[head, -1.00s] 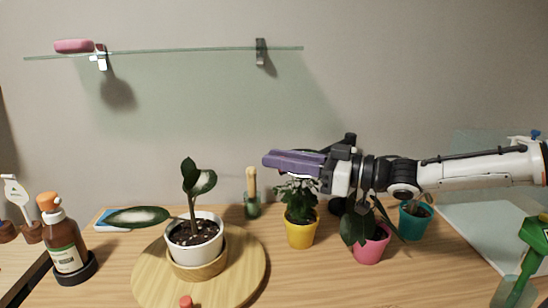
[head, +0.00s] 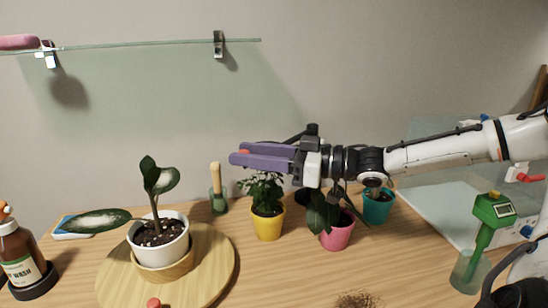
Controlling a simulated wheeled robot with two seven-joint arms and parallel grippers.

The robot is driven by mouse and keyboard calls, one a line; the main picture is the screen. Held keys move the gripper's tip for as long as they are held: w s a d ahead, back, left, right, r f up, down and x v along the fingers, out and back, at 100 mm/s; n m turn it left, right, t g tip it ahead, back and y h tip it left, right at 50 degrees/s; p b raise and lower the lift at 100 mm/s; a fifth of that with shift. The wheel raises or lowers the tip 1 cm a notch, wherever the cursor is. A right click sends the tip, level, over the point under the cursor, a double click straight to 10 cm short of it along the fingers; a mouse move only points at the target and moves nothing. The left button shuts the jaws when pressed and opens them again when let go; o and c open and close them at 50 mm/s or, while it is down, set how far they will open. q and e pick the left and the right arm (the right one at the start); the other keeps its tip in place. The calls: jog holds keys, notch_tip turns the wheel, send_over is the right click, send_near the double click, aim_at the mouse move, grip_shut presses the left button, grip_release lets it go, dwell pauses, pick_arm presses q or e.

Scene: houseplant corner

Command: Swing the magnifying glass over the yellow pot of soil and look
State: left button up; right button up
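The yellow pot (head: 268,226) stands upright on the wooden table with a leafy green plant in it; leaves hide its soil. My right gripper (head: 238,154), with purple fingers, reaches in from the right above and behind the plant's top. A small orange-red bit shows between its fingertips; I cannot tell whether it is gripped. A dark, arm-like piece (head: 312,129) shows just behind the gripper; I cannot tell whether it belongs to the magnifying glass. No lens can be made out. My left gripper is not in view.
A white pot (head: 174,246) with a plant stands on a round wooden board (head: 215,270). A pink pot (head: 338,234) and a teal pot (head: 378,208) stand right of the yellow pot. Loose soil (head: 357,300) lies at the front. A green-handled tool (head: 492,212) stands at right.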

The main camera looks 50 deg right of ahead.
jog(key=v, duration=0.8)
jog(key=shift+s+d+b, duration=0.15)
jog(key=shift+s+b, duration=0.2)
